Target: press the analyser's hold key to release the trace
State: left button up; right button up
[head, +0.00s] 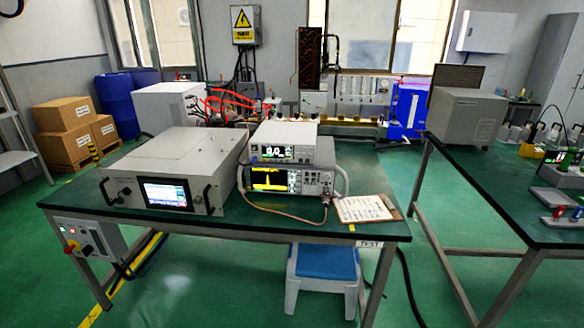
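The analyser (309,183) stands on the green-topped table (120,207), right of the middle, with its front towards me. Its lit screen (269,179) shows a yellow trace on a dark ground. Small keys and knobs fill the panel right of the screen. They are too small to tell which is the hold key. A white meter (302,151) with a lit number display sits on top of the analyser. Neither of my grippers is in view.
A large grey unit (190,160) with a screen and handles stands left of the analyser. A cable loops along the table before the analyser. A clipboard (362,208) lies to its right. A blue-topped stool (325,262) stands below the front edge; a second table (480,190) is at right.

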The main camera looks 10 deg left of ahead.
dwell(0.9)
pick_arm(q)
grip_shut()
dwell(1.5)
